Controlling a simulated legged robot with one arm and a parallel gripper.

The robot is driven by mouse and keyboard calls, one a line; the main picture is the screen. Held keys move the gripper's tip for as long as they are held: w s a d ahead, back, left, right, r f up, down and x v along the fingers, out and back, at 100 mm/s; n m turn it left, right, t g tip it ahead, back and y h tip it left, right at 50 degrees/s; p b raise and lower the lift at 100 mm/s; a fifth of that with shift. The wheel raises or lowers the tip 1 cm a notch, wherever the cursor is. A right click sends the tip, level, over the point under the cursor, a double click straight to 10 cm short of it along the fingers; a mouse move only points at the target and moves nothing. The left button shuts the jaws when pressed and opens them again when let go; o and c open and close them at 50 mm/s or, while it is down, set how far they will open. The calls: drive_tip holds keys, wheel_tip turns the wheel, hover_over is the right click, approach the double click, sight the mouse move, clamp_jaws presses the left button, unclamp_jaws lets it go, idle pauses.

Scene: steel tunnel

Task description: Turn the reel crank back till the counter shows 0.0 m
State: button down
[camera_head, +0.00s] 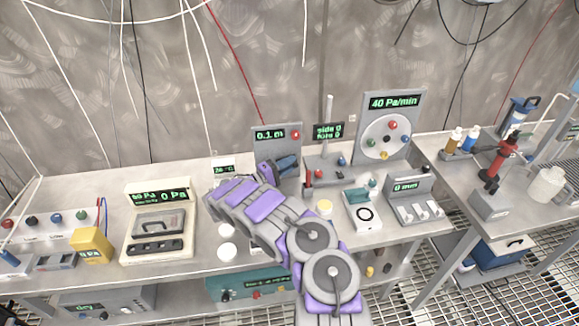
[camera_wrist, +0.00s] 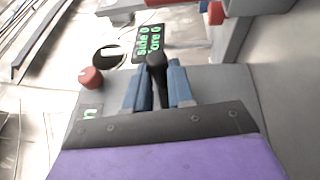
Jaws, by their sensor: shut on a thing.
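The grey reel panel (camera_head: 262,150) stands at the back of the bench, and its green counter (camera_head: 270,135) reads 0.1 m. A red knob (camera_head: 296,134) sits beside the counter. My gripper (camera_head: 288,165) is in front of the panel and hides most of its lower part. In the wrist view, the blue fingers of my gripper (camera_wrist: 157,88) are closed on the black crank handle (camera_wrist: 156,66).
Right of the reel stands a post unit (camera_head: 322,170) with a "side 0" display (camera_head: 328,131). A 40 Pa/min panel (camera_head: 393,103) with coloured knobs is farther right. A cassette-like device (camera_head: 160,225) and white round pieces (camera_head: 227,250) lie left of my arm. Cables hang behind.

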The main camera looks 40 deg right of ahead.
drive_tip(key=shift+w+a+n+h, duration=0.1)
drive_tip(key=shift+a+n+h, duration=0.15)
drive_tip(key=shift+h, duration=0.25)
drive_tip(key=shift+r, duration=0.1)
drive_tip(key=c, duration=1)
unclamp_jaws()
drive_tip(key=shift+a+r, duration=0.1)
drive_tip(key=shift+o, duration=0.2)
drive_tip(key=shift+d, duration=0.2)
drive_tip(key=s+a+r+p, duration=0.2)
drive_tip(key=s+a, duration=0.2)
drive_tip(key=s, duration=0.2)
drive_tip(key=s+a+r+p, duration=0.2)
drive_tip(key=s+a+p, duration=0.1)
drive_tip(key=s+a, duration=0.2)
drive_tip(key=shift+s+a+r, duration=0.15)
drive_tip(key=shift+s+r, duration=0.25)
drive_tip(key=shift+s, duration=0.65)
